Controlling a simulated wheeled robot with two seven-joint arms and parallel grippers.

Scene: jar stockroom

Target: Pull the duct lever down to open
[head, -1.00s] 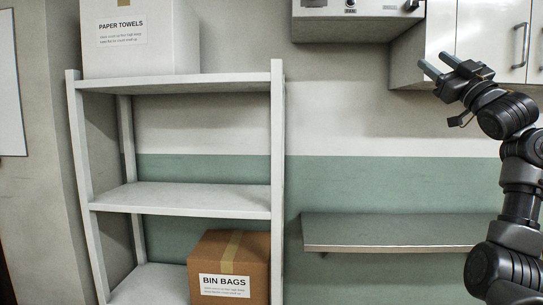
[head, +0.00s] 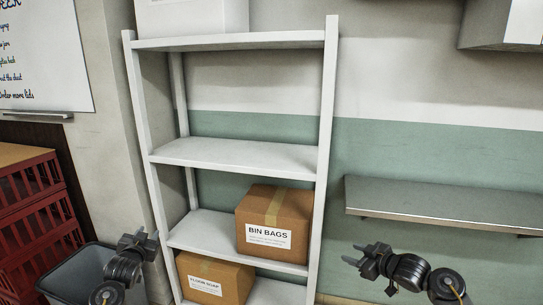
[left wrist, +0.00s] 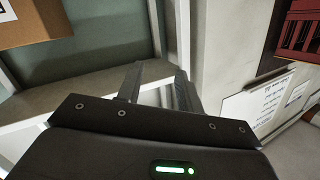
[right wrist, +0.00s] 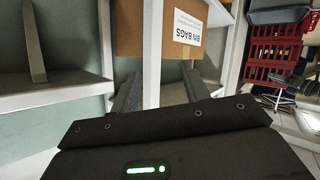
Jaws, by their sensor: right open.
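The duct lever is not in any view now. My left gripper (head: 140,240) is low at the left in the head view, in front of the shelf's left upright. In the left wrist view its fingers (left wrist: 157,90) stand apart with nothing between them. My right gripper (head: 363,257) is low right of the shelf in the head view. In the right wrist view its fingers (right wrist: 160,92) are wide open and empty, with a shelf upright behind them.
A white shelf rack (head: 235,155) stands ahead, holding a bin bags box (head: 272,238) and a floor soap box (head: 212,278). A steel wall shelf (head: 440,205) is at right, below a cabinet (head: 490,28). Red crates (head: 32,200) and a grey bin (head: 85,268) stand left.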

